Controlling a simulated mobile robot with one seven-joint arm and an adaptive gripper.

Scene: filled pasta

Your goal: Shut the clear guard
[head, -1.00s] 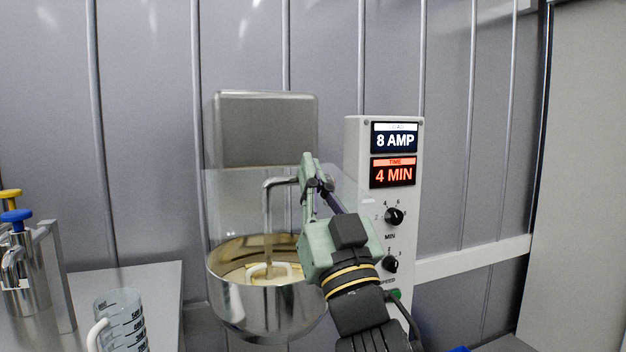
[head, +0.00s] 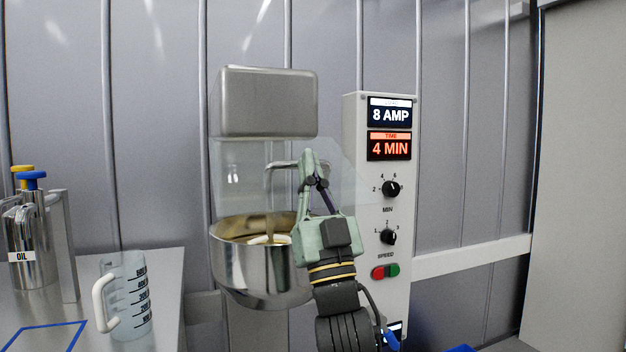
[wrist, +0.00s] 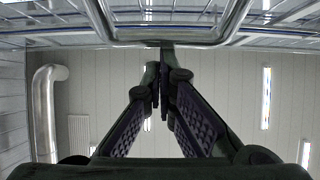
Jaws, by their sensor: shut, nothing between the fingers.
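The clear guard (head: 240,178) is a see-through panel below the steel mixer head and above the bowl in the head view. A bent metal bar (head: 281,164) shows at the panel, and its right end is hidden by my gripper. My gripper (head: 308,155) points up, its fingers shut and empty, in front of the guard's right part. In the wrist view my gripper (wrist: 162,72) has its fingertips close together, just below a metal bar across the top. I cannot tell whether they touch the guard. The steel bowl (head: 255,285) is under the guard, partly hidden by my arm.
A control panel (head: 372,270) with displays, knobs and buttons stands close to the right of my gripper. A clear measuring jug (head: 132,300) and steel oil can (head: 35,270) stand on the table at left. The wall behind is ribbed grey.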

